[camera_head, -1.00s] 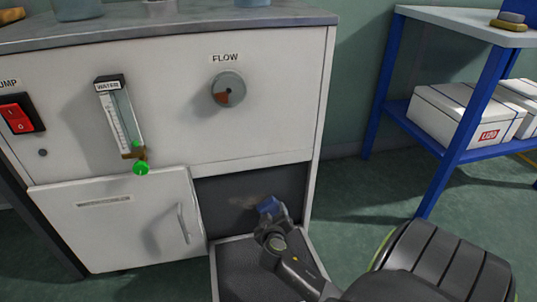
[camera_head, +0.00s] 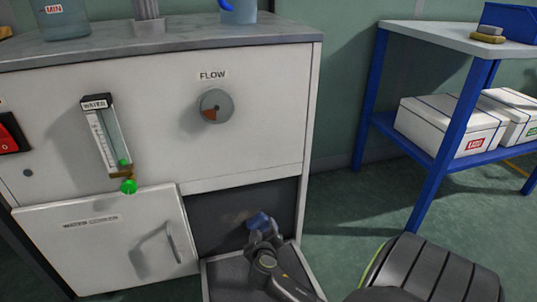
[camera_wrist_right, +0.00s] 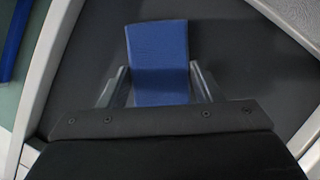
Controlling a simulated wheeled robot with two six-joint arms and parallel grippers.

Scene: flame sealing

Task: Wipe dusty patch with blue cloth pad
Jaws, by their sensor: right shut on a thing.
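The blue cloth pad (camera_head: 258,220) is in my right gripper (camera_head: 263,236), in the open dark recess at the cabinet's lower right. In the right wrist view the pad (camera_wrist_right: 158,55) sits between the two fingers of the gripper (camera_wrist_right: 158,85), which are shut on it. A faint brownish dusty patch (camera_head: 234,217) shows on the dark back panel, just left of the pad. I cannot tell whether the pad touches the panel. No dust is clear in the right wrist view. My left gripper is in neither view.
A white cabinet door (camera_head: 110,245) with a handle is left of the recess. A dark tray-like floor (camera_head: 225,275) lies below it. The cabinet front has a flow dial (camera_head: 216,106) and a water gauge (camera_head: 108,140). A blue-legged shelf (camera_head: 455,125) stands at right.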

